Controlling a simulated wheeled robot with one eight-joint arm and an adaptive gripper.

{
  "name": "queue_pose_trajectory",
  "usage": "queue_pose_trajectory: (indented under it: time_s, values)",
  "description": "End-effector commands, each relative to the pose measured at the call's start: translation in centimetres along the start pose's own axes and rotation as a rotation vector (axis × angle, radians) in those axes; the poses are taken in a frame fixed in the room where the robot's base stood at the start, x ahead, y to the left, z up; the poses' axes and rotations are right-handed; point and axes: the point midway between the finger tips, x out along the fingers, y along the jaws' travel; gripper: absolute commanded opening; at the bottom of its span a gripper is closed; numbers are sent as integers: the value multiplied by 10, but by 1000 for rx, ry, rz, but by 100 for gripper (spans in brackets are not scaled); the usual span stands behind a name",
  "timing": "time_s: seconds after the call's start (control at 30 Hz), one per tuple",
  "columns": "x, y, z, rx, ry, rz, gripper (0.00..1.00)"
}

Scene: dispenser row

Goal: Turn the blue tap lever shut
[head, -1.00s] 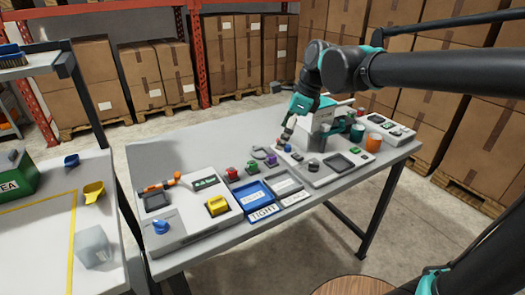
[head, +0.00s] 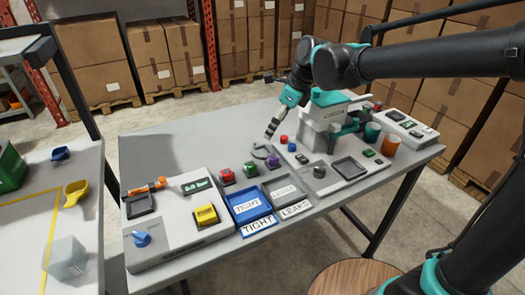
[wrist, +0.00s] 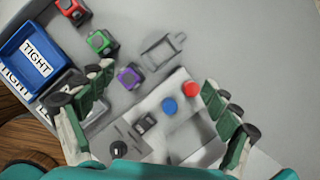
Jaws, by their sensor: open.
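The blue tap lever (head: 141,238) is a small blue handle on the front left of a light grey panel (head: 180,240) at the table's left end. It is not in the wrist view, and I cannot tell its exact turn angle. My gripper (head: 269,136) is over the middle back of the table, well to the right of the lever and apart from it. In the wrist view my gripper (wrist: 160,95) has its fingers spread wide with nothing between them.
On the panel are a yellow block (head: 206,214) and an orange-handled part (head: 148,188). Red (head: 227,176), green (head: 250,169) and purple (head: 271,160) blocks stand behind a blue tray (head: 248,204). A dispenser (head: 325,122) stands right. The table's back left is clear.

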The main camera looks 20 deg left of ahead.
Motion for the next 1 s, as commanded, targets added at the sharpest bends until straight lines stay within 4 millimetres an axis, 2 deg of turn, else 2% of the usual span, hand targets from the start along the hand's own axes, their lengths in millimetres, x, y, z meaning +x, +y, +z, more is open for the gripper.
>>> queue_pose_trajectory:
  time_s: [0.1, 0.2, 0.47, 0.8, 1.0]
  values:
    - [24, 0, 0, -1, 0, 0, 89]
    - [38, 0, 1, -1, -1, 0, 89]
    - [55, -1, 0, 0, -1, 0, 89]
    - [98, -4, 0, 0, -1, 0, 89]
    - [102, -4, 0, 0, -1, 0, 89]
